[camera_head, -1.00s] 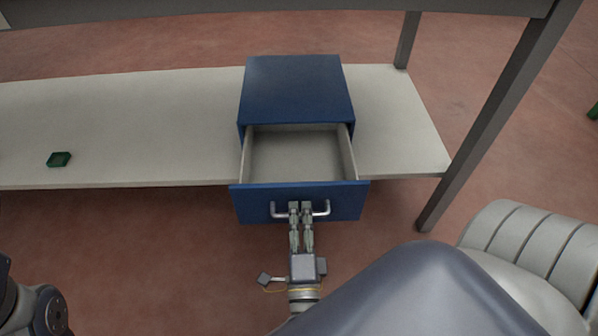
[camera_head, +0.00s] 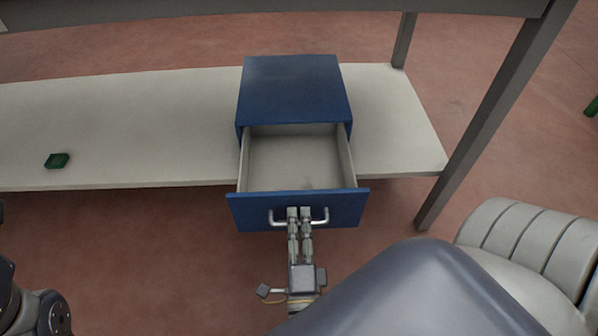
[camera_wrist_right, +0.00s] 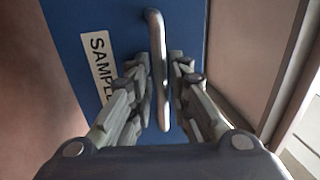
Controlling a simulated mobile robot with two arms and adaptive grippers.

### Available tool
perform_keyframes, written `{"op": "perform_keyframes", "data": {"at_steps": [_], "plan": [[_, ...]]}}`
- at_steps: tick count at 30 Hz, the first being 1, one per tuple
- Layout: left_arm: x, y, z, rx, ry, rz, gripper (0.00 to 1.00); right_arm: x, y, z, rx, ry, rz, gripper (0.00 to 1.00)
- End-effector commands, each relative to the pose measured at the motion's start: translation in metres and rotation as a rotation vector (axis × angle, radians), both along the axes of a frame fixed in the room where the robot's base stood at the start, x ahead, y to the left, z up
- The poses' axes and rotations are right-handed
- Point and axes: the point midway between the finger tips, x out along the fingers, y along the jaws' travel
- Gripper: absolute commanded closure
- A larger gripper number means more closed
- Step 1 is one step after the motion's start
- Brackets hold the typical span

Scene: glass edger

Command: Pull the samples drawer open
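The samples drawer (camera_head: 344,206) is a blue-fronted drawer pulled well out of its blue cabinet (camera_head: 294,90). Its pale inside is visible and looks empty. A silver bar handle (camera_head: 319,218) crosses its front. My right gripper (camera_head: 299,213) is at the middle of the handle, with its fingers closed around the bar. In the right wrist view the handle (camera_wrist_right: 157,60) runs between the two fingers of the right gripper (camera_wrist_right: 165,88), beside a white label (camera_wrist_right: 100,65) reading "SAMPL", the rest hidden. Part of my left arm shows at the lower left; its gripper is not visible.
The cabinet stands on a pale shelf (camera_head: 130,130) beneath a grey frame. A grey table leg (camera_head: 480,140) stands to the right of the drawer. Red floor lies free in front.

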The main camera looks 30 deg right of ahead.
Motion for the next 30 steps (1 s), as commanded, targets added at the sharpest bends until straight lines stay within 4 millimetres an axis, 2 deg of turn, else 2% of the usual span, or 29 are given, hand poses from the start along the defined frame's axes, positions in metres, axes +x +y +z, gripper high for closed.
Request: {"op": "perform_keyframes", "data": {"at_steps": [15, 30], "plan": [[0.000, 0.000, 0.000, -0.001, 0.000, 0.000, 0.61, -0.058, 0.036, -0.014, 0.001, 0.003, 0.000, 0.82], [0.000, 0.000, 0.000, 0.000, 0.000, -0.001, 0.61, -0.063, 0.038, -0.014, 0.001, 0.001, 0.000, 0.82]]}}
